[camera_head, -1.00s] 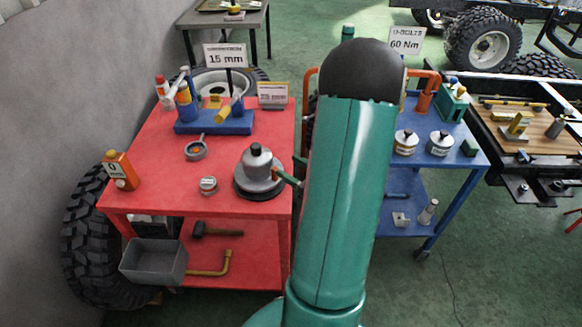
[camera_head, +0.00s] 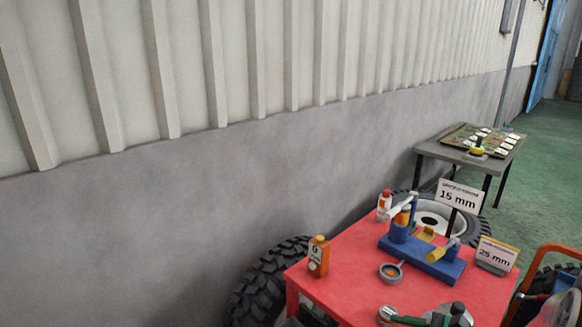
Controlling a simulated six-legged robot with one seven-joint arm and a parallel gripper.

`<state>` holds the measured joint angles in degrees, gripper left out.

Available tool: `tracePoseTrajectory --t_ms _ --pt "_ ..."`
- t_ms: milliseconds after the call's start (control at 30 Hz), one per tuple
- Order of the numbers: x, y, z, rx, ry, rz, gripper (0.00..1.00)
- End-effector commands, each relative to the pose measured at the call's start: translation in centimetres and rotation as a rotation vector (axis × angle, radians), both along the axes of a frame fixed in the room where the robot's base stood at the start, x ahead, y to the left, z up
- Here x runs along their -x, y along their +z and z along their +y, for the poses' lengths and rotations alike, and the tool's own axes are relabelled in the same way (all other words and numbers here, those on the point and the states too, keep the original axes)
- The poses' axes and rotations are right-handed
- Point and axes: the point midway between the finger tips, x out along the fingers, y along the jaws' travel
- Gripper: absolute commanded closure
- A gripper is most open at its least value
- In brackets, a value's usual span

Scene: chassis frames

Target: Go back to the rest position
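My gripper does not show in the head view, so its opening and anything in it are hidden. A teal-green shape at the lower right edge may be part of my arm; I cannot tell. The red cart (camera_head: 345,262) stands at the lower right, its front cut off by the frame.
A grey wall (camera_head: 190,220) fills the left and middle. A tyre (camera_head: 265,283) leans between wall and cart. A 15 mm sign (camera_head: 458,196) and a 25 mm sign (camera_head: 496,254) stand at the cart. A dark table (camera_head: 455,152) stands behind. Green floor (camera_head: 535,165) is clear at right.

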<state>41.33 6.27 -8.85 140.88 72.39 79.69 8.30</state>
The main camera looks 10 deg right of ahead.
Motion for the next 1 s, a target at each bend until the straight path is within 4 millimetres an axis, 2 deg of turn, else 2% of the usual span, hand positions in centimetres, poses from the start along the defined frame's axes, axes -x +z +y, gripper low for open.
tracePoseTrajectory --t_ms 33,200,400,667,900,1000 --pt "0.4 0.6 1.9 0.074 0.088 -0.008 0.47" --pt "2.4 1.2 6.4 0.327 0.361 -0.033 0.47" --pt "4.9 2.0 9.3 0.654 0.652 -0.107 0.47" --pt "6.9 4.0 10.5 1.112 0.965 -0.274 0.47" --pt "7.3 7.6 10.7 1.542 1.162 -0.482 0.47" --pt "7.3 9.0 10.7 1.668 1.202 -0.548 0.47"
